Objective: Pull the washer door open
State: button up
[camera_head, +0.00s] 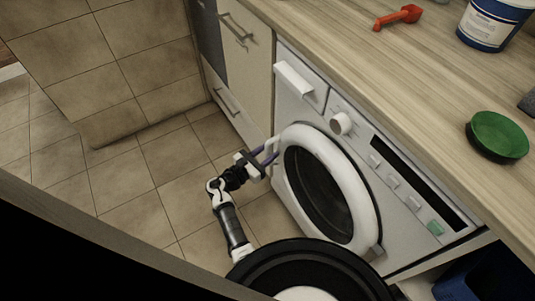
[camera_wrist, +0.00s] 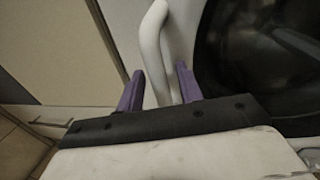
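The washer (camera_head: 292,95) is a white front-loader under the counter. Its round door (camera_head: 361,190) has a white ring and dark glass, and looks shut against the front. A white door handle (camera_wrist: 152,45) sticks out at the door's left edge. My gripper (camera_head: 269,153) is at this handle, coming from the left. In the wrist view its two purple fingers (camera_wrist: 159,78) are apart, with the handle between them. Gaps show beside the handle, so the fingers do not look closed on it. The exact depth of the handle between the fingers is hard to tell.
Cabinet fronts with bar handles (camera_head: 238,30) stand left of the washer. The tiled floor (camera_head: 130,175) in front is clear.

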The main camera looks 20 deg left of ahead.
jog(key=shift+w+d, duration=0.1)
jog(key=shift+w, duration=0.1)
jog(key=shift+c, duration=0.3)
grip_shut()
jog(key=shift+s, duration=0.15)
